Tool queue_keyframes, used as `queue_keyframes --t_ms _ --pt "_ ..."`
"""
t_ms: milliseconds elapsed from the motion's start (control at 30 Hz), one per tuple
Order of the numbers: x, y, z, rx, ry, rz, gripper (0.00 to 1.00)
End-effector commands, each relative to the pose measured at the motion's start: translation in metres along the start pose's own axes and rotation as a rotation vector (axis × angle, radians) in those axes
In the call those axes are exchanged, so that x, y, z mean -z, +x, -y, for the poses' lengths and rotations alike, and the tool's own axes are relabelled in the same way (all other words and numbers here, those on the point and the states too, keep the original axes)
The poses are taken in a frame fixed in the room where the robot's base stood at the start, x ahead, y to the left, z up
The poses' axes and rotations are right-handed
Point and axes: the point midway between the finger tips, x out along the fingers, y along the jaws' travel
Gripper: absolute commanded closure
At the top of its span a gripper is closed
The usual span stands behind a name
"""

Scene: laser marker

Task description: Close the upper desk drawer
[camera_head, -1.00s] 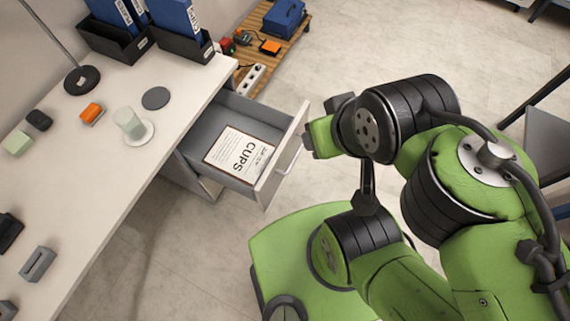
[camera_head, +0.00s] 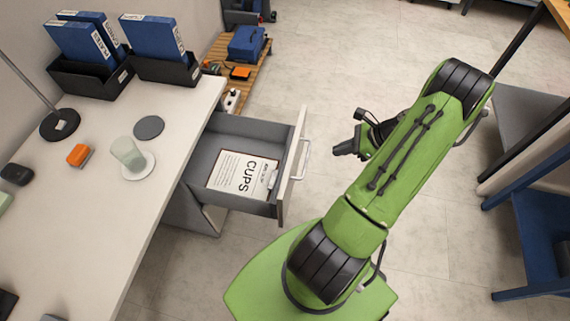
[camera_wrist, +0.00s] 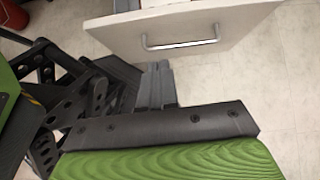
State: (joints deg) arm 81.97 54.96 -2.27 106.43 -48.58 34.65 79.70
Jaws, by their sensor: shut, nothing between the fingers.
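The upper desk drawer (camera_head: 235,165) is pulled well out of the white desk (camera_head: 112,215) in the head view. A clipboard labelled CUPS (camera_head: 243,172) lies inside it. The drawer's white front and metal handle (camera_head: 302,158) face right. My gripper (camera_head: 338,150) is shut and empty, to the right of the handle with a gap between them. In the wrist view the drawer front (camera_wrist: 245,30) and its handle (camera_wrist: 180,42) show above the dark gripper fingers (camera_wrist: 157,85), apparently apart from them.
Blue binders (camera_head: 90,45) in black holders, a lamp base (camera_head: 60,124), an orange item (camera_head: 78,155) and a glass (camera_head: 128,152) stand on the desk. A wooden pallet (camera_head: 243,78) lies behind. A blue stool (camera_head: 545,235) stands right.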

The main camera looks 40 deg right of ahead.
Motion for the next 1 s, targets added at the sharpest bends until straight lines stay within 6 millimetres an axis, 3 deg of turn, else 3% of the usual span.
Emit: queue_keyframes --t_ms 167,600,800,1000 --pt "0.007 0.013 0.0 0.009 0.036 0.018 1.0" --pt "0.006 0.108 -0.001 0.005 0.034 0.015 1.0" --pt "-0.019 0.126 0.001 0.007 0.032 0.014 1.0" --pt "-0.024 0.129 0.001 0.008 0.034 0.014 1.0"
